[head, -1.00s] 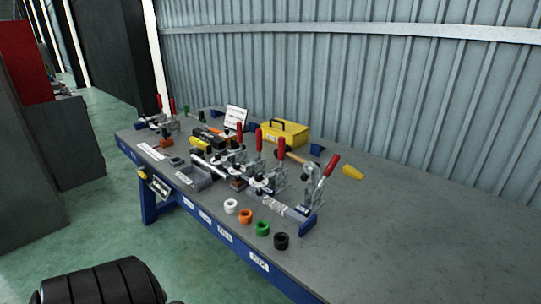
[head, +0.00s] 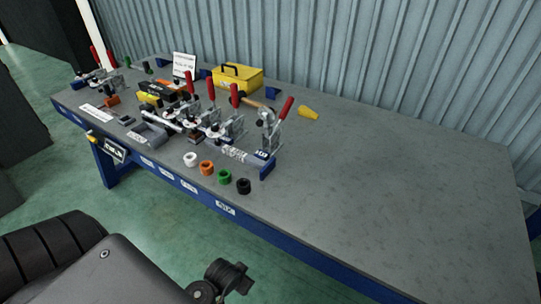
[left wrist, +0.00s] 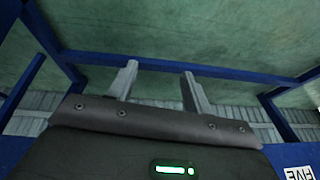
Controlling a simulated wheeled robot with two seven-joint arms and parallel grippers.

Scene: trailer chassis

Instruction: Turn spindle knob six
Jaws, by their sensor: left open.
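No knob that I can single out as spindle knob six shows; the labels in the head view are too small to read surely. A row of toggle clamps with red handles (head: 283,107) stands on the grey workbench (head: 380,190). White (head: 190,159), orange (head: 207,168), green (head: 224,176) and black (head: 243,186) rings lie along its front edge. My left gripper (left wrist: 160,78) is open and empty in the left wrist view, facing the blue bench frame (left wrist: 180,66) and green floor. A label reading FIVE (left wrist: 298,173) shows at its lower right corner. My right gripper is not seen.
A yellow toolbox (head: 237,78), a white sign (head: 184,66) and a yellow-handled tool (head: 307,112) stand at the back of the bench. The right half of the bench top is clear. A corrugated wall closes the back.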

